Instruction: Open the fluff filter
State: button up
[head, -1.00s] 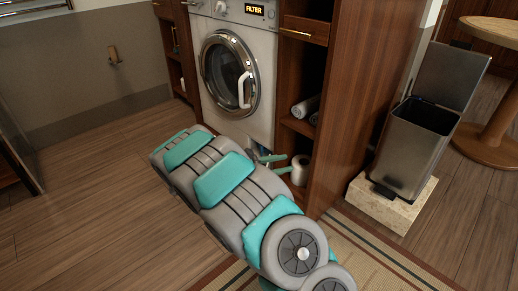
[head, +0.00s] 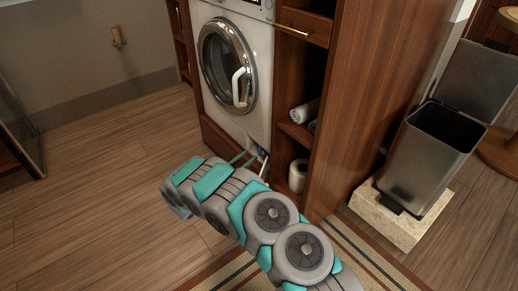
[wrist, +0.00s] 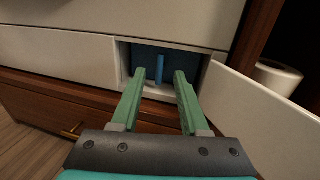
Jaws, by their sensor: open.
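The fluff filter (wrist: 160,68) shows in the wrist view as a blue upright grip in a dark blue recess low in the front of the washing machine (head: 258,70). The flap (wrist: 262,103) of the recess stands open to the right. My gripper (wrist: 157,76) is open and empty. Its green fingers point into the recess, one on each side of the blue grip in the picture. I cannot tell whether they touch it. In the head view my gripper (head: 246,158) is low at the machine's lower right corner, and my arm hides part of that area.
A wooden cabinet (head: 340,95) stands right of the machine, with a paper roll (head: 298,175) on its bottom shelf. A metal bin (head: 430,155) stands on a stone block (head: 385,215) further right. The wooden floor (head: 90,190) at left is clear.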

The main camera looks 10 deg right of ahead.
jog(key=shift+x, duration=2.8)
jog(key=shift+c, duration=0.2)
grip_shut()
